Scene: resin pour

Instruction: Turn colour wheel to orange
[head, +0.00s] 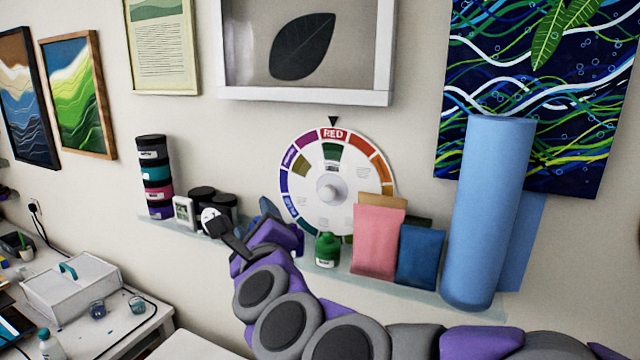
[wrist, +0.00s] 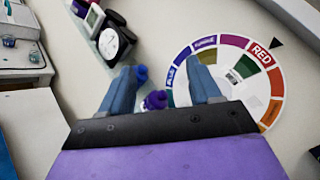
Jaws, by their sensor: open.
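The colour wheel (head: 356,160) is a white disc with coloured segments and a central knob (head: 328,190), mounted on the wall. A black pointer (head: 333,121) above it points at the red segment, labelled RED. An orange segment (head: 382,168) lies clockwise of red, on the wheel's right side. The wheel also shows in the wrist view (wrist: 262,87), its lower part hidden behind my gripper. My gripper (head: 268,208) is in front of the shelf at the wheel's lower left. In the wrist view its two blue fingers (wrist: 163,88) are apart with nothing held between them.
A shelf (head: 405,287) under the wheel holds a green bottle (head: 327,249), pink and blue pouches (head: 380,240), a blue roll (head: 487,215), dark jars and a stack of jars (head: 155,178). A framed leaf (head: 305,96) hangs just above the wheel.

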